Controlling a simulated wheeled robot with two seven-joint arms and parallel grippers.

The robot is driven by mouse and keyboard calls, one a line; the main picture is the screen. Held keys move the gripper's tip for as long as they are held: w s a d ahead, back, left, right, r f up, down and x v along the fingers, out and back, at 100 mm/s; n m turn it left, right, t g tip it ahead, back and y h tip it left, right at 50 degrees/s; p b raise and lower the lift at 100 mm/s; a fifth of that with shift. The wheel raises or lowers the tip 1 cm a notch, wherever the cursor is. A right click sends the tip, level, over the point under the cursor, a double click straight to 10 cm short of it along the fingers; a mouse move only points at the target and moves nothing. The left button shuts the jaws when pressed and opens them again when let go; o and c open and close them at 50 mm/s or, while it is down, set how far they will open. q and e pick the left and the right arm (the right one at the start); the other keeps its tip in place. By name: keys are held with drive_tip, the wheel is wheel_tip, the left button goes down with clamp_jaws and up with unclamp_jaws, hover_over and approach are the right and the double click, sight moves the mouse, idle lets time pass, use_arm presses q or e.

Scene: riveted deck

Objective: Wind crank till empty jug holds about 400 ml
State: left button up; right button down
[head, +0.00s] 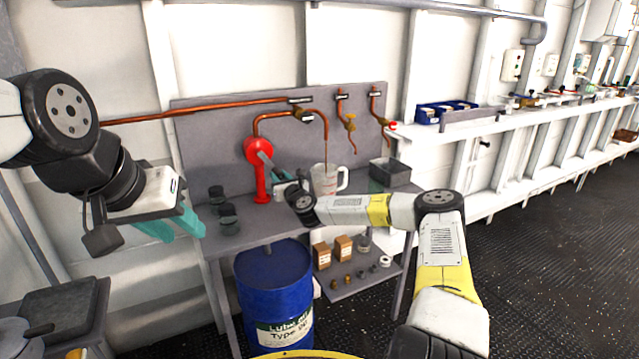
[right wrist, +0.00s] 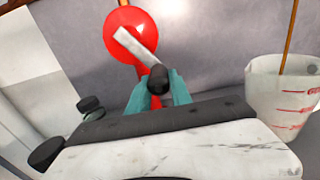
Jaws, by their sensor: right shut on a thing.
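The red hand pump (head: 258,150) stands on the grey bench, with its pale crank arm (right wrist: 135,45) slanting down right to a black handle (right wrist: 159,80). My right gripper (head: 277,173) is shut on that handle; its teal fingers (right wrist: 160,92) flank it in the right wrist view. The clear jug (head: 327,181) with red markings stands right of the pump, under the copper spout. A thin brown stream (right wrist: 290,38) runs down into the jug (right wrist: 283,98). The liquid level is not readable. My left gripper (head: 178,228) hangs open and empty at the left.
Dark jars (head: 228,218) stand at the bench's left. A grey bin (head: 390,172) is at its right end. A blue drum (head: 272,290) stands below, beside a lower shelf (head: 352,284) with small boxes. Copper pipes (head: 200,110) with valves line the back panel.

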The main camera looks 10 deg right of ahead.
drive_tip(key=shift+s+a+r, duration=1.9)
drive_tip(key=shift+a+r, duration=2.25)
drive_tip(key=shift+a, duration=1.5)
drive_tip(key=w+d+r, duration=0.2)
drive_tip(key=d, duration=0.3)
drive_tip(key=w+d+r, duration=0.2)
drive_tip(key=d+r, duration=0.1)
drive_tip(key=d, duration=0.3)
drive_tip(key=shift+r, duration=0.3)
drive_tip(key=shift+d, duration=0.15)
